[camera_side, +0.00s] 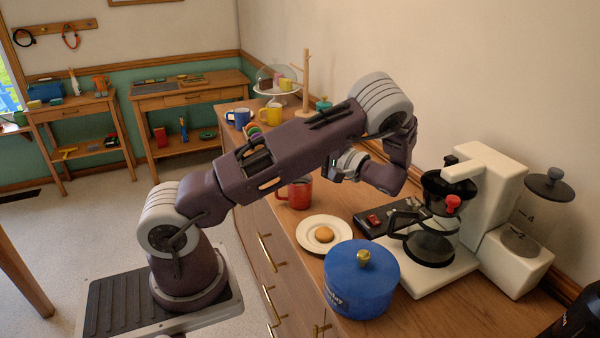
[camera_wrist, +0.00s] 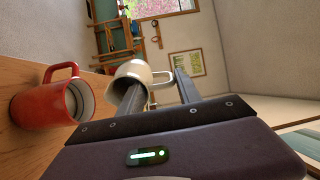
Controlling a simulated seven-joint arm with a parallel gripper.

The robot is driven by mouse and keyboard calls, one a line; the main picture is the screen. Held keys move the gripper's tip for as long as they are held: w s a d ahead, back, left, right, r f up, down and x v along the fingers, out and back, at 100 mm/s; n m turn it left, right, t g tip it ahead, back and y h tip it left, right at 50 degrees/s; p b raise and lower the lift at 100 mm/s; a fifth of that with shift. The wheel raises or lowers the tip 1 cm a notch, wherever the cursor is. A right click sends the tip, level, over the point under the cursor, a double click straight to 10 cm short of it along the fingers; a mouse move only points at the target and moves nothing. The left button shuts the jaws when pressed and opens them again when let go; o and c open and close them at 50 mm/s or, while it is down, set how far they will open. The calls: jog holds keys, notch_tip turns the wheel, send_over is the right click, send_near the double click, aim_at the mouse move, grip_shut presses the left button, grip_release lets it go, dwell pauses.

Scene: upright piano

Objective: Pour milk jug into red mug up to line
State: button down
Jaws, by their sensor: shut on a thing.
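The red mug (camera_side: 297,194) stands upright on the wooden counter, partly behind my arm in the side view. In the wrist view the red mug (camera_wrist: 48,102) is at the left, with its handle and open mouth visible. Its fill level and line cannot be made out. My gripper (camera_wrist: 158,95) is shut on the cream-white milk jug (camera_wrist: 133,72), whose handle lies between the fingers. The jug is close to the mug and apart from it in the picture. The wrist picture is rolled, so the jug's tilt is hard to judge. My arm hides the jug in the side view.
A white plate with a biscuit (camera_side: 307,238), a blue lidded pot (camera_side: 350,290) and a coffee machine (camera_side: 480,185) stand nearer the side camera. Blue (camera_side: 238,118) and yellow (camera_side: 270,116) mugs and a wooden mug stand (camera_side: 306,85) are farther back.

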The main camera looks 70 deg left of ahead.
notch_tip(320, 180, up, 7)
jog(key=d+g+y+b, duration=0.1)
jog(key=y, duration=0.1)
jog(key=shift+w+d+y, duration=0.4)
jog(key=shift+w, duration=0.05)
dwell(3.4)
jog(key=shift+b, duration=0.4)
dwell(0.4)
